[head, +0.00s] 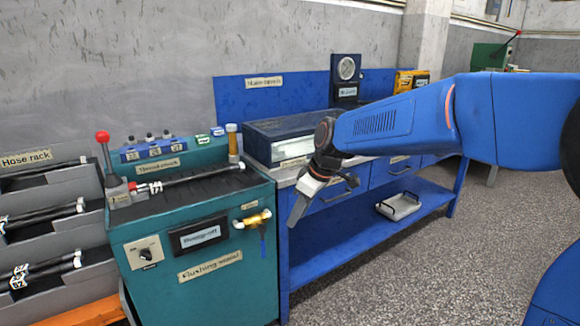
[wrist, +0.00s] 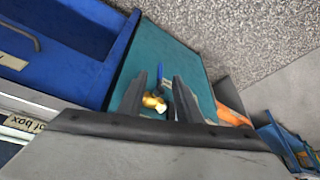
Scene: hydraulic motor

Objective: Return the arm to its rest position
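My arm (head: 400,125) reaches in from the right of the head view, over the front of the blue workbench. My gripper (head: 318,202) hangs at its end, tilted down, to the right of the teal flushing stand (head: 170,290). In the wrist view, the gripper's two dark fingers (wrist: 160,78) are apart with nothing held between them. A brass valve (head: 252,219) with a blue lever sits on the stand's front; it also shows beyond the fingers in the wrist view (wrist: 154,102).
The blue workbench (head: 370,225) carries a dark-lidded box (head: 300,130) and a gauge (head: 346,68). A white tray (head: 398,206) lies on its lower shelf. A hose rack (head: 40,220) stands at left. The speckled floor (head: 430,270) in front is clear.

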